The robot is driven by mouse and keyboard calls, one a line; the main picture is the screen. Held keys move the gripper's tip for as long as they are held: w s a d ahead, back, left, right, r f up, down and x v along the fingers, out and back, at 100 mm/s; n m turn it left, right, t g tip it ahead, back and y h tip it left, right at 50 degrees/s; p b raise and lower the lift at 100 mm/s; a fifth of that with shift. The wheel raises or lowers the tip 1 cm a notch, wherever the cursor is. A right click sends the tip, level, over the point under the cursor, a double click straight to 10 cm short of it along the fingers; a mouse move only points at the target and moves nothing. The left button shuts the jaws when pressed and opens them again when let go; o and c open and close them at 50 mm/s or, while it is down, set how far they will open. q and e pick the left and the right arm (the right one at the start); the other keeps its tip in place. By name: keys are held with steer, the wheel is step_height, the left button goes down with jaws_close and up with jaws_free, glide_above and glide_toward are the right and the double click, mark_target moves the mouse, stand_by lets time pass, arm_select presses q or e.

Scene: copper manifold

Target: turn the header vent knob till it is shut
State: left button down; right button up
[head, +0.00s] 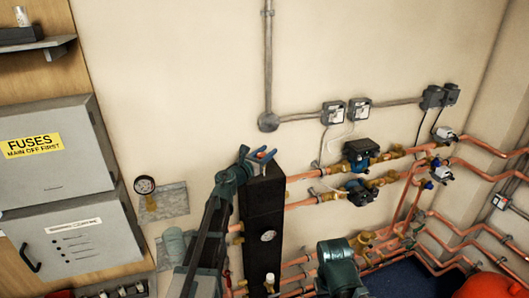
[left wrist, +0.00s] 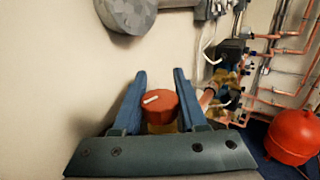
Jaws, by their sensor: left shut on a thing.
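The header vent knob (left wrist: 160,106) is a round red cap with a short white mark on its top, above a brass fitting, in the left wrist view. In the head view only a small orange-red bit of the knob (head: 262,154) shows at the top of the tall black header. My left gripper (head: 260,153) is there, and its two blue fingers stand on either side of the knob in the left wrist view (left wrist: 160,92). The left gripper is shut on the knob.
The black header (head: 263,215) stands against the wall with a round gauge on its front. Copper pipes with pumps and valves (head: 362,152) run to the right. Grey fuse boxes (head: 55,160) hang at left. A red vessel (left wrist: 292,137) stands at right. The wall above is mostly bare.

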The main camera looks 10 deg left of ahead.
arm_select(q)
steer(key=m+g+h, duration=0.1)
steer(key=m+h, duration=0.1)
steer(key=m+g+h, duration=0.1)
steer(key=g+h, duration=0.1)
steer(key=h, duration=0.1)
steer(key=d+m+g+h, duration=0.1)
steer(key=m+h, duration=0.1)
steer(key=shift+s+m+g, duration=0.2)
steer(key=shift+m+g, duration=0.1)
steer(key=shift+g, duration=0.1)
steer(key=shift+s+d+m+g+h, duration=0.15)
steer(key=shift+s+m+g+h, duration=0.05)
steer(key=shift+m+g+h, duration=0.6)
steer(key=shift+s+d+m+g+h, duration=0.1)
steer(key=shift+s+m+g+h, duration=0.15)
steer(key=shift+m+g+h, duration=0.55)
steer(key=shift+s+d+m+g+h, duration=0.25)
steer(key=shift+m+g, duration=0.25)
steer(key=shift+g, duration=0.6)
steer(key=shift+s+g+h, duration=0.1)
steer(key=shift+g+h, duration=0.15)
steer(key=shift+g, duration=0.05)
steer(key=shift+c, duration=2.2)
jaws_free()
